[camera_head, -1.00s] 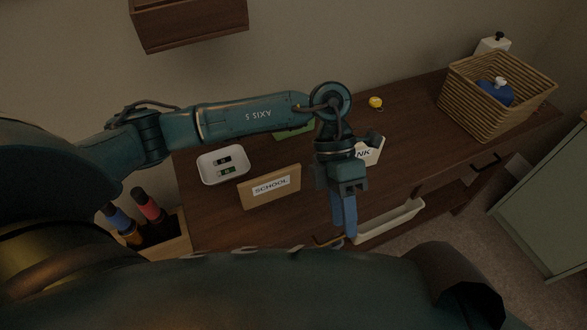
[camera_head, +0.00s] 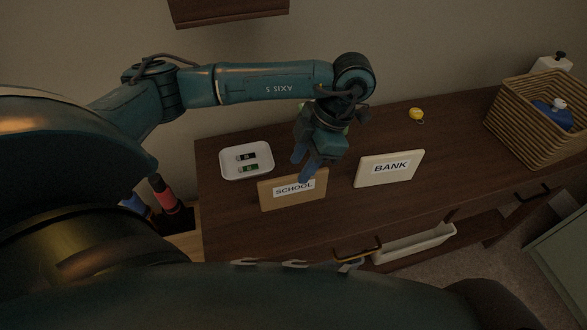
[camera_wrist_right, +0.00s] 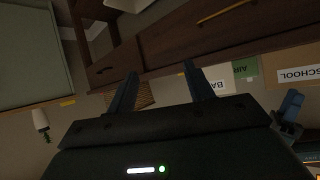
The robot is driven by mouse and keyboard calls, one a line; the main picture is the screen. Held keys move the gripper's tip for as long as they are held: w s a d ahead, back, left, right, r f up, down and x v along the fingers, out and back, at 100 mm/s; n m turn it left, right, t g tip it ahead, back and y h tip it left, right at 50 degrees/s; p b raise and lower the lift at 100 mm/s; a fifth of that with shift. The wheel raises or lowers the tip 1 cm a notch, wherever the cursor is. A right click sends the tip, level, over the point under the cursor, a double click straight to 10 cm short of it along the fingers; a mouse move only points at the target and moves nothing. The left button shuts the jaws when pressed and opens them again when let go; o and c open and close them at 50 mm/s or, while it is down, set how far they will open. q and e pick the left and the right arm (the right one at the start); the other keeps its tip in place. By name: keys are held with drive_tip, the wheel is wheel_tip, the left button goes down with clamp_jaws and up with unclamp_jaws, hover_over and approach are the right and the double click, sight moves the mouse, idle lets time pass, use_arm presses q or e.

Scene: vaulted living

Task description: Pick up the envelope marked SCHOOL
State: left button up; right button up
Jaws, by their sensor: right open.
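The tan envelope marked SCHOOL (camera_head: 285,203) stands upright on the dark wooden cabinet in the head view. Part of the label's top is close to the near finger. My right gripper (camera_wrist_right: 160,69) is open and empty in the right wrist view, away from the envelope.
A cream envelope marked BANK (camera_head: 372,172) stands just right. A white tray (camera_head: 232,175) with small dark and green items is at left. A green envelope (camera_wrist_right: 244,69) shows partly. A wicker basket (camera_head: 510,125) and yellow object (camera_head: 416,114) are farther right on the cabinet (camera_head: 240,235).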

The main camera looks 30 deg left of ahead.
use_arm(q)
drive_tip(key=b+x, duration=0.3)
drive_tip(key=x, duration=0.2)
drive_tip(key=shift+r, duration=0.1)
use_arm(e)
drive_tip(key=shift+w+a+f, duration=0.2)
drive_tip(key=shift+w+f, duration=0.1)
drive_tip(key=shift+f, duration=0.35)
use_arm(q)
drive_tip(key=shift+f, duration=0.3)
use_arm(e)
drive_tip(key=shift+f, duration=0.35)
drive_tip(key=shift+s, duration=0.1)
use_arm(q)
drive_tip(key=shift+c, duration=0.6)
use_arm(e)
drive_tip(key=shift+f, duration=0.1)
use_arm(q)
clamp_jaws()
